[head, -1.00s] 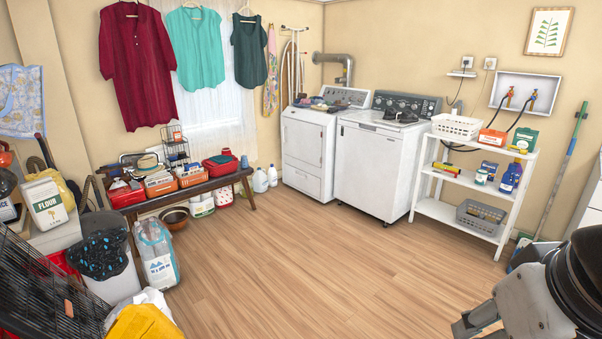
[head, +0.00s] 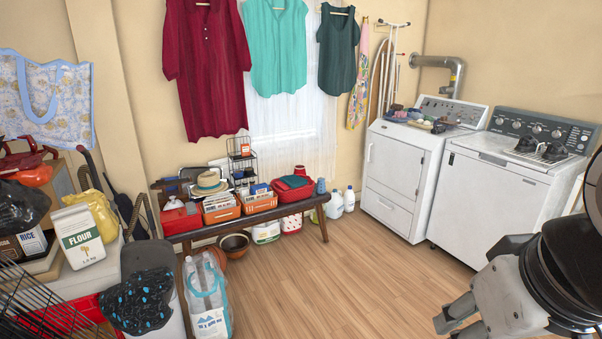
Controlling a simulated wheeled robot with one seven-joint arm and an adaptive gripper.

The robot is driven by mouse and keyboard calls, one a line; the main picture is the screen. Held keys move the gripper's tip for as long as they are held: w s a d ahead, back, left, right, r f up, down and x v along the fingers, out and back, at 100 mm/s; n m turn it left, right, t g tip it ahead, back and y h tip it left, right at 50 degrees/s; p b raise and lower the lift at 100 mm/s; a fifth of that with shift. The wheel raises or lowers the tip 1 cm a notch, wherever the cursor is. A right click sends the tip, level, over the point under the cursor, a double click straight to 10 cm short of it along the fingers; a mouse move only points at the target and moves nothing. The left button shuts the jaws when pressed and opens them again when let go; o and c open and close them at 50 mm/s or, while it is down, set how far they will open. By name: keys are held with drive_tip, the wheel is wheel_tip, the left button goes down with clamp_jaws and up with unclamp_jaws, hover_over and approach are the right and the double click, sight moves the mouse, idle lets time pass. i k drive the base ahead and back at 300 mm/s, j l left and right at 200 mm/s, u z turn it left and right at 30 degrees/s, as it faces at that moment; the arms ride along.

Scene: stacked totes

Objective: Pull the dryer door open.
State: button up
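The dryer (head: 408,160) is the white machine at the back right, in front of the silver duct. Its square front door (head: 394,165) looks closed flush, with a small handle (head: 369,152) at its left edge. A lower panel (head: 388,211) sits beneath the door. My gripper (head: 450,320) is at the bottom right, well in front of the machines and far from the door. Its fingers are partly cut off by the lower edge of the picture, so I cannot tell how far apart they are. Nothing is seen in it.
A white washer (head: 495,195) stands close right of the dryer, with dark shoes (head: 540,150) on top. A loaded bench (head: 255,216) and bottles (head: 342,202) are left of the dryer. The wooden floor (head: 370,285) ahead is clear.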

sight(395, 164)
drive_tip(key=i, duration=2.15)
drive_tip(key=i+z, duration=0.1)
drive_tip(key=i, duration=0.55)
drive_tip(key=i+j, duration=0.1)
drive_tip(key=i, duration=0.55)
drive_tip(key=i+j+z, duration=0.15)
drive_tip(key=i, duration=0.5)
drive_tip(key=i+j+z, duration=0.15)
drive_tip(key=i+z, duration=0.25)
drive_tip(key=i+j+z, duration=0.8)
drive_tip(key=i+l, duration=0.05)
drive_tip(key=l, duration=0.05)
